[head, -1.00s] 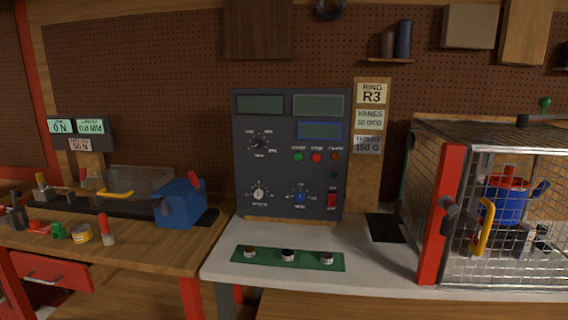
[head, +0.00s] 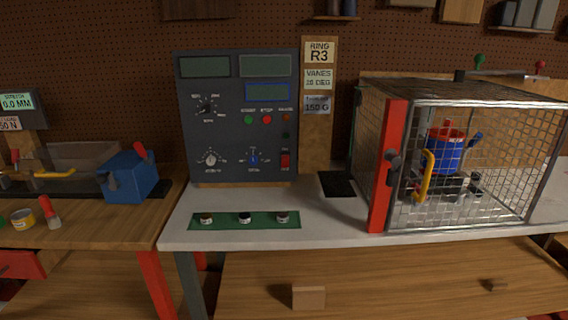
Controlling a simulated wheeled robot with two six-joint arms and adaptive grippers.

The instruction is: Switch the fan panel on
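The fan panel (head: 225,135) is a dark upright box at the back of the white bench, left of the mesh cage. It has three dark display windows with no readout that I can make out. Below them are a selector knob (head: 207,106), a green button (head: 248,119), a red button (head: 266,120), a white knob (head: 210,159) and a blue knob (head: 253,158). A red rocker switch (head: 285,160) sits at the lower right; its position is too small to tell. Neither of my grippers shows in the head view.
The mesh cage (head: 470,232) with a red front post (head: 387,170) holds a blue and red ducted rotor (head: 444,155). A green strip (head: 263,221) with several small jars lies before the panel. A blue device (head: 130,177) stands on the left wooden bench.

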